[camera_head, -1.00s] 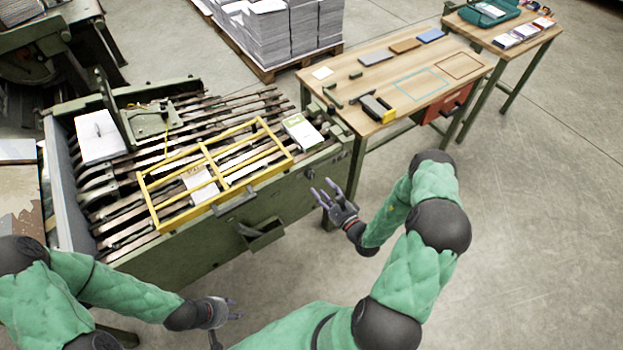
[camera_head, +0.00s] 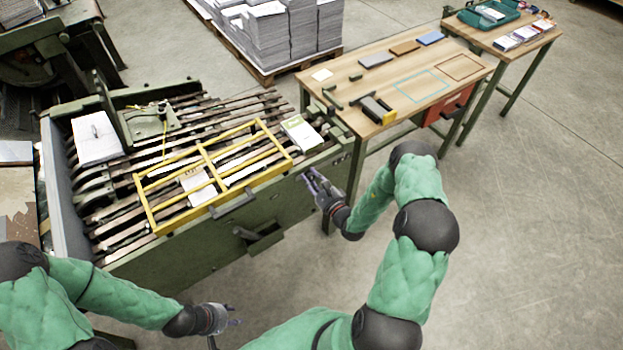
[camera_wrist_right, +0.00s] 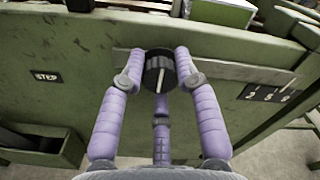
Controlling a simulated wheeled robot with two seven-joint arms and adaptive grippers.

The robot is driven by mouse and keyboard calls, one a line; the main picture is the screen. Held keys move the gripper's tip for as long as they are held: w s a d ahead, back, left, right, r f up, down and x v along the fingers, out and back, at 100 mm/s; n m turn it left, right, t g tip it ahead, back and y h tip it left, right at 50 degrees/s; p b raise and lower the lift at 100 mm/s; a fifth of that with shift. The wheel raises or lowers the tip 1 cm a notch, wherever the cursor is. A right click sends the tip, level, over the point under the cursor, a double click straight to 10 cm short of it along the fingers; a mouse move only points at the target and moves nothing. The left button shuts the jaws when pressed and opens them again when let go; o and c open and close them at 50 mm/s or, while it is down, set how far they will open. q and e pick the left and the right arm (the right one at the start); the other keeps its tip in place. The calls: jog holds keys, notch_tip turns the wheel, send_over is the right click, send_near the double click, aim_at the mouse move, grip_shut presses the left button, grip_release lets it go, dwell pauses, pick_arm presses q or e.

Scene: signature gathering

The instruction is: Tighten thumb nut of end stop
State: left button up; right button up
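A round black knob with a white line (camera_wrist_right: 158,72) sits on the green front panel of the machine in the right wrist view. I cannot tell whether it is the end stop's thumb nut. My right gripper (camera_wrist_right: 160,62) has purple fingers on either side of the knob and a third below it. They look open around it, and contact is unclear. In the head view the right gripper (camera_head: 312,181) is at the machine's right front corner, hiding the knob. A green bracket (camera_head: 150,122) stands on the machine's bars. My left gripper (camera_head: 231,316) is open and empty, low in front of the machine.
A yellow frame (camera_head: 207,160) lies over the machine's dark bars, with paper stacks (camera_head: 96,138) at the left. A STEP label (camera_wrist_right: 46,76) is left of the knob and a numbered plate (camera_wrist_right: 268,93) is right. A wooden table (camera_head: 400,75) stands beyond, to the right.

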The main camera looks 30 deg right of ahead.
grip_shut()
jog(key=m+p, duration=0.2)
jog(key=m, duration=0.1)
jog(key=shift+r+m, duration=0.1)
jog(key=shift+m, duration=0.2)
jog(key=m+p, duration=0.2)
jog(key=m, duration=0.2)
jog(key=shift+m, duration=0.3)
jog(key=m+p, duration=0.1)
jog(key=m, duration=0.3)
jog(key=shift+p, duration=0.3)
jog(key=shift+m+p, duration=0.55)
jog(key=shift+m, duration=2.25)
jog(key=shift+d, duration=0.1)
